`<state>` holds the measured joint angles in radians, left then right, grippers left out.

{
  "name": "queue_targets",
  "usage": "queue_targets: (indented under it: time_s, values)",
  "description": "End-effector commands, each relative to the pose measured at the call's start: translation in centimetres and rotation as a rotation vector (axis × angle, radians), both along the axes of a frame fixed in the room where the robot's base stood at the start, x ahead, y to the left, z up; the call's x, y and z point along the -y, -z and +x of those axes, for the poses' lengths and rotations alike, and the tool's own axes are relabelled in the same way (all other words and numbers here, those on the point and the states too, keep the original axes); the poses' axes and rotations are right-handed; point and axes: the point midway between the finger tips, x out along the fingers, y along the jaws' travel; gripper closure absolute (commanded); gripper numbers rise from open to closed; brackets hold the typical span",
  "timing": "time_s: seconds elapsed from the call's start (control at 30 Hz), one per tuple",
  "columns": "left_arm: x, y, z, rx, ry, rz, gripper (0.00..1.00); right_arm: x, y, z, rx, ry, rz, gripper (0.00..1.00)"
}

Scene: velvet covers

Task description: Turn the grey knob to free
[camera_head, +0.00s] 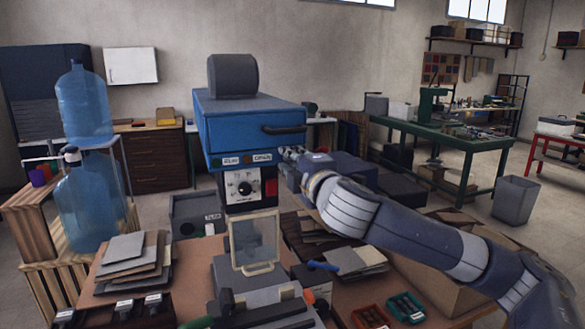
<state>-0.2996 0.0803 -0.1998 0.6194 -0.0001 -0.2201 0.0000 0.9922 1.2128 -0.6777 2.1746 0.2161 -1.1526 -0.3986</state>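A blue machine (245,128) stands on the workbench. Its front control panel (236,203) carries a round knob (245,188) that looks dark grey to black, in the middle of pale scale markings. The lettering around it is too small to read. A red switch (271,188) sits just right of the knob. My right arm reaches in from the right, and its gripper (288,153) is at the machine's right side, above and right of the knob and apart from it. Its fingers are small and partly hidden, so their opening is unclear. My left gripper is not in view.
A clear framed guard (254,243) stands below the panel. Stacked grey sheets (134,258) lie left on the bench (200,262). Small green and red bins (405,306) sit at the front right. Blue water bottles (84,105) stand at the left. Open space lies left of the panel.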

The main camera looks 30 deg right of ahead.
Motion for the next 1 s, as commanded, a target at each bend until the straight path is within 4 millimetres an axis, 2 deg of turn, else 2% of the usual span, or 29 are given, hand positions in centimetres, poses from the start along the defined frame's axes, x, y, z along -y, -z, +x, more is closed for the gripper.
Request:
queue_targets:
  time_s: [0.03, 0.5, 1.0]
  values:
    - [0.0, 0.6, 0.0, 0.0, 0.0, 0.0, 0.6, -0.1, 0.5, 0.0, 0.007, 0.0, 0.048, 1.0]
    - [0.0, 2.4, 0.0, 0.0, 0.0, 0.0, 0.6, -0.1, 0.4, 0.0, 0.11, -0.001, 0.483, 1.0]
    - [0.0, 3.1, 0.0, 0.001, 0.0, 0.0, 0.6, -0.1, 0.3, 0.1, 0.208, 0.0, 0.891, 1.0]
